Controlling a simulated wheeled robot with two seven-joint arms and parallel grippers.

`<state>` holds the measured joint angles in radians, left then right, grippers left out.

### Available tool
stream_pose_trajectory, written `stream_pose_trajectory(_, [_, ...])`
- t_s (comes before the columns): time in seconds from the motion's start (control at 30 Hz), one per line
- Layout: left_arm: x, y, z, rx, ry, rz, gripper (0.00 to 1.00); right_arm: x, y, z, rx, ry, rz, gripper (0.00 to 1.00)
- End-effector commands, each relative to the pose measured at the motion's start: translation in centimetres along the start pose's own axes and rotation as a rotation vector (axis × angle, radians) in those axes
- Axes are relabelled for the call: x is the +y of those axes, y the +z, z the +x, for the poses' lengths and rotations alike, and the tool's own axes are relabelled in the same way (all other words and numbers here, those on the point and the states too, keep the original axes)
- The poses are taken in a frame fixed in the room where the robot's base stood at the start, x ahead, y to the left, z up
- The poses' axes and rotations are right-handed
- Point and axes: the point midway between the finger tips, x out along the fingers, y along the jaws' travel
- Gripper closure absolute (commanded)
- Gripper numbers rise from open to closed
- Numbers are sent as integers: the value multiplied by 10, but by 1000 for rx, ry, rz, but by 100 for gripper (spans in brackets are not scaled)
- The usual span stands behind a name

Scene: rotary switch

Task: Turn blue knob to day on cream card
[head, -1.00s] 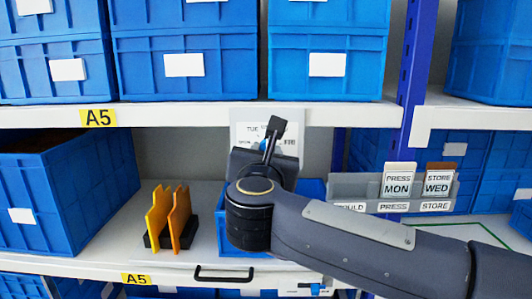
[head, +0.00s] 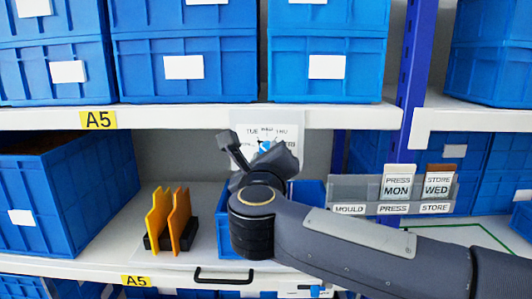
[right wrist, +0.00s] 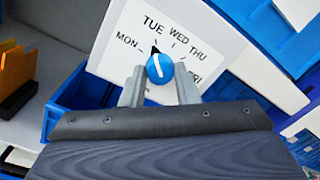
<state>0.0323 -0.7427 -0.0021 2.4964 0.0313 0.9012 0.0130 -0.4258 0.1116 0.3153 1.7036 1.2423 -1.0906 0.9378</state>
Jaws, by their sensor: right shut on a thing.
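The blue knob (right wrist: 160,68) sits on a white dial plate (right wrist: 118,22) marked MON, TUE, WED, THU and a partly hidden FRI. Its black pointer is up and left in the right wrist view, near TUE and MON; the exact mark is unclear. In the head view the knob (head: 265,146) shows just above my wrist. My right gripper (right wrist: 159,72) has one finger on each side of the knob and is shut on it. The cream card (head: 400,168) reads PRESS MON and stands in a grey rack. My left gripper is not in view.
A brown card (head: 440,166) reading STORE WED stands beside the cream one. The grey rack (head: 345,187) has MOULD, PRESS and STORE labels. Yellow-orange dividers (head: 168,218) stand left of my arm. A blue bin (head: 308,190) is behind my wrist, and a shelf edge (head: 190,116) runs above.

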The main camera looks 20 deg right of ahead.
Motion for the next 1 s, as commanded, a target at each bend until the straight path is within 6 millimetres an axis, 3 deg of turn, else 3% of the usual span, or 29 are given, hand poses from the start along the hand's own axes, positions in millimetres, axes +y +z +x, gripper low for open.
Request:
stream_pose_trajectory(0.5, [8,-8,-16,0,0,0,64,-1,1,0,-20,4,-424,95])
stream_pose_trajectory(1.0, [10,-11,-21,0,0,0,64,0,-1,0,-28,6,-567,95])
